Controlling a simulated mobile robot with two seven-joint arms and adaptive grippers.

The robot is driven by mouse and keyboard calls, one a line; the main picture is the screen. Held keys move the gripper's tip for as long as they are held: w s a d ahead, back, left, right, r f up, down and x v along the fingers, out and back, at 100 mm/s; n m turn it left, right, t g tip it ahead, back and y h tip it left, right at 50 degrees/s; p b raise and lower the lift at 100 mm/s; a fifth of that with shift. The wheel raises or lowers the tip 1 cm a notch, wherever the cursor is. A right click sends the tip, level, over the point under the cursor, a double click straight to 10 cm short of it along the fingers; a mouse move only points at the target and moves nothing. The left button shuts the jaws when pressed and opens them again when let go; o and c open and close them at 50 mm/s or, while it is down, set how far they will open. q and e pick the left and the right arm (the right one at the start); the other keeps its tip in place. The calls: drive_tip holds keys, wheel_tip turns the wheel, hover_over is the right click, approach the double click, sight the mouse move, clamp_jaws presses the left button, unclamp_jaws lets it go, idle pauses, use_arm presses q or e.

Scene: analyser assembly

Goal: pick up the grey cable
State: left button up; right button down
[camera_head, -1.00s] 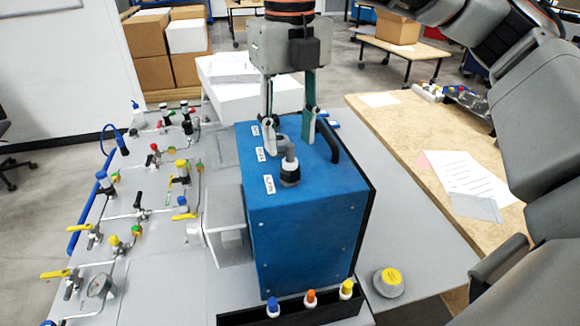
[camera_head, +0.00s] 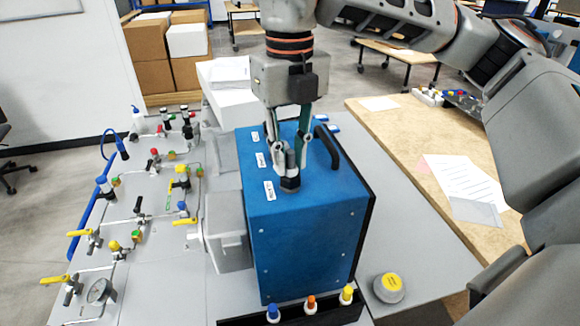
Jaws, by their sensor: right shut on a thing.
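The grey cable (camera_head: 285,163) stands in its black collar (camera_head: 290,184) on top of the blue analyser box (camera_head: 305,230). My right gripper (camera_head: 289,165) points straight down over the box, its fingers shut on the grey cable. The fingers hide most of the cable. The black collar at its base still touches the top of the box, as far as I can tell. My left gripper is not in view.
A black handle (camera_head: 327,146) rises on the box top, close to the right of the gripper. A black rack (camera_head: 240,320) with several capped bottles stands in front. Pipes and valves fill the panel at left. A yellow-topped grey jar (camera_head: 388,288) stands at right.

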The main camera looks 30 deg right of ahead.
drive_tip(key=shift+r, duration=0.1)
drive_tip(key=shift+r, duration=0.55)
wheel_tip(320, 180, up, 26)
idle(1.1)
drive_tip(key=shift+f, duration=0.15)
